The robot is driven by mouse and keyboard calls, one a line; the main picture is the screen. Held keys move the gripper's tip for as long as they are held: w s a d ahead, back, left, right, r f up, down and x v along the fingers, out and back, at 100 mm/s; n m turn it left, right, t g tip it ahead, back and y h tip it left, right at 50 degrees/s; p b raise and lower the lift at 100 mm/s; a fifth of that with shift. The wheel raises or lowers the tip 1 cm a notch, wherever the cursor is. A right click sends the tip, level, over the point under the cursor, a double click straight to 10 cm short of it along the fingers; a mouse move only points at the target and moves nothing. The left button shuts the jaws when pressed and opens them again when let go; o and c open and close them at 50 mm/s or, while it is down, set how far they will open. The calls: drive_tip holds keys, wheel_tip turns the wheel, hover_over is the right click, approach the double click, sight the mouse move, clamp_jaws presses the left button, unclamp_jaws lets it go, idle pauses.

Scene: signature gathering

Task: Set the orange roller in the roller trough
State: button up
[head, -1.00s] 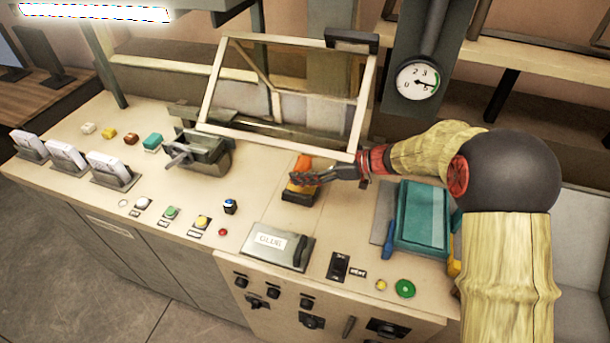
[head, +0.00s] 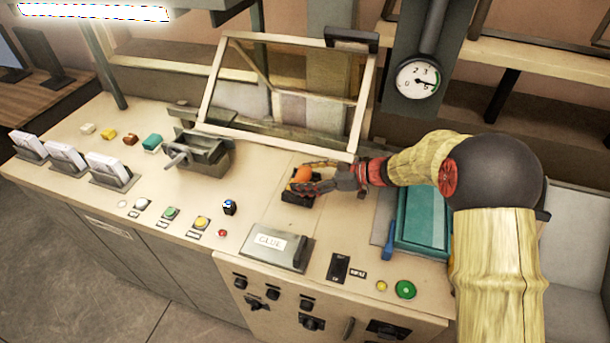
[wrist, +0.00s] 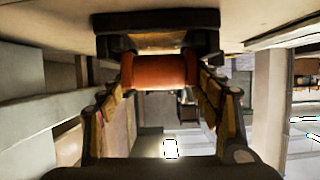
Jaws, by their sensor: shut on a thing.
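The orange roller (head: 301,174) is at the middle of the console, just in front of the framed glass window. My gripper (head: 312,182) reaches in from the right, with its fingers around the roller. In the wrist view the roller (wrist: 160,71) spans the space between the two fingers (wrist: 160,85), which touch its ends. The dark roller trough (head: 299,199) is right under the roller in the head view. In the wrist view the trough (wrist: 116,43) lies close against the roller. Whether the roller rests in it or is just above it, I cannot tell.
The glass window frame (head: 354,130) stands close behind my gripper. A teal pad (head: 424,217) lies under my arm at the right. The GLUE box (head: 272,247) is in front, and a grey clamp-like device (head: 205,152) is to the left. Bare tabletop lies between them.

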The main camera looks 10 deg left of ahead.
drive_tip(key=o, duration=1.3)
drive_tip(key=shift+f, duration=0.15)
drive_tip(key=shift+r, duration=0.4)
drive_tip(key=v, duration=0.4)
drive_tip(key=p+v, duration=0.1)
drive_tip(key=v, duration=0.7)
drive_tip(key=shift+r, duration=0.3)
drive_tip(key=shift+w, duration=0.1)
